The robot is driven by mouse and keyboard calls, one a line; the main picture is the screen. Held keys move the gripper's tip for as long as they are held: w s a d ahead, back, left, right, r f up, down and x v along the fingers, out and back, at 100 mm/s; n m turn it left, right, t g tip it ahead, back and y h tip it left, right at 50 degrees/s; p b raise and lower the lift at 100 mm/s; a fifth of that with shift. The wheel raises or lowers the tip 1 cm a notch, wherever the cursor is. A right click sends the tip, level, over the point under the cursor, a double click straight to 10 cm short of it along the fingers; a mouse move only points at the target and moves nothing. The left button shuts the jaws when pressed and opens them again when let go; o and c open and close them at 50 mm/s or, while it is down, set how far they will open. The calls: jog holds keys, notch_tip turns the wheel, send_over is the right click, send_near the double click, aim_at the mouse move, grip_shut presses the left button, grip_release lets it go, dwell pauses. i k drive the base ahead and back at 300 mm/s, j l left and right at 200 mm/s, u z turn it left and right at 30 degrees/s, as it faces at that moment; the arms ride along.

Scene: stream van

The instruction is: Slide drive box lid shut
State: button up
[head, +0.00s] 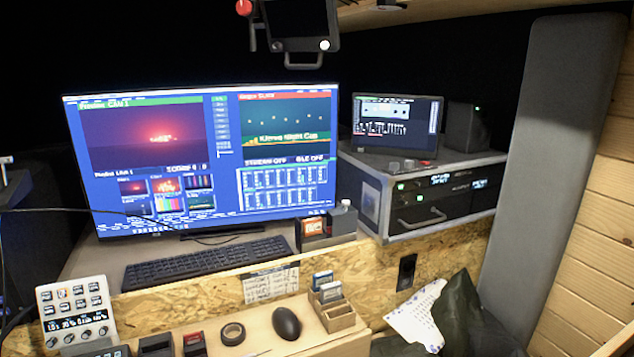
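A small dark box (339,233) stands on the desk to the right of the keyboard, with an orange-and-white labelled item (313,227) at its left. It looks like the drive box, but I cannot make out a lid or how far it is open. A wooden holder (341,322) with blue and pale cards in it stands on the lower shelf in front; it has open compartments. My gripper is not in view.
A large monitor (200,160) and keyboard (205,262) fill the desk's left. A rack case (440,200) stands right. A mouse (287,323), tape roll (232,334) and button panel (75,310) occupy the lower shelf. A dark device (300,25) hangs overhead.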

aim_at(343, 221)
jog(key=i+j+z, duration=0.1)
jog(key=z, duration=0.3)
jog(key=i+j+z, duration=0.25)
jog(key=z, duration=0.15)
jog(key=i+j+z, duration=0.15)
jog(key=z, duration=0.3)
jog(key=j, duration=0.1)
